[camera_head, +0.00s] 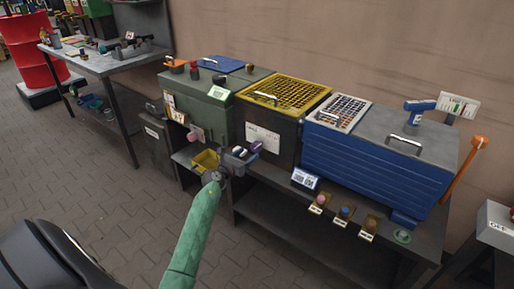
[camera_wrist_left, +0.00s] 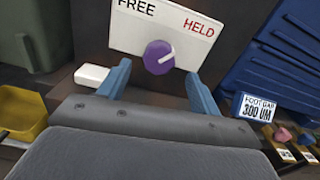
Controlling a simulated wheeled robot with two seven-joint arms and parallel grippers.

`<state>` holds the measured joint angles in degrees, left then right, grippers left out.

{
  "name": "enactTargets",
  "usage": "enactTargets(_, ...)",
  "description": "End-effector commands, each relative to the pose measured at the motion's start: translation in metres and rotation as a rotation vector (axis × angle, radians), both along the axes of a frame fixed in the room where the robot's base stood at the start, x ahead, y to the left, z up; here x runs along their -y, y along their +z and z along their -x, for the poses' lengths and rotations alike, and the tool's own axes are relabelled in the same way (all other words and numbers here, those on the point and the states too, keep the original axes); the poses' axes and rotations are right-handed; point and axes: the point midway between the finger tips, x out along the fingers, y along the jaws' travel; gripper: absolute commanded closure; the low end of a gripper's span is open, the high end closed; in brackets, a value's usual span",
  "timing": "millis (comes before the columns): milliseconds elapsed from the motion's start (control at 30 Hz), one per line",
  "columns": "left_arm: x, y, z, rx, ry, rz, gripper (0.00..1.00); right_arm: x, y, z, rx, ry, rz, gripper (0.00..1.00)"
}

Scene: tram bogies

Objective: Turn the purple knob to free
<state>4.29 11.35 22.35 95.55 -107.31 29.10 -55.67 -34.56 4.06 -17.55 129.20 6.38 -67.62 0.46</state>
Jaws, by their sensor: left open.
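The purple knob (camera_wrist_left: 158,57) is round, on a white plate (camera_wrist_left: 125,32) marked FREE at the upper left and HELD at the upper right. Its pale pointer line slants up to the right, toward HELD. My left gripper (camera_wrist_left: 158,70) is open, with one blue-grey finger on each side of the knob in the left wrist view; I cannot tell whether they touch it. In the head view my left gripper (camera_head: 243,154) is at the dark cabinet front, by the purple knob (camera_head: 256,147), below the plate (camera_head: 262,135). My right gripper is not in view.
A yellow bin (camera_head: 205,161) is left of the gripper, below a green box (camera_head: 220,110). A lower shelf (camera_head: 290,230) is below.

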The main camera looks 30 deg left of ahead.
Motion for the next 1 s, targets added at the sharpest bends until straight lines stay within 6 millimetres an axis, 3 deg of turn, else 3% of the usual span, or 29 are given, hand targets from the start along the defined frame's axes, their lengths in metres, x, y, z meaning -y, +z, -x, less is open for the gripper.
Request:
enactTargets(533,0.004,0.001,-0.063,0.003,0.002,0.003,0.36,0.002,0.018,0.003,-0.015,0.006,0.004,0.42)
enactTargets(1000,0.006,0.001,-0.075,0.002,0.002,0.003,0.36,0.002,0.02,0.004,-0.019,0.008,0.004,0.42)
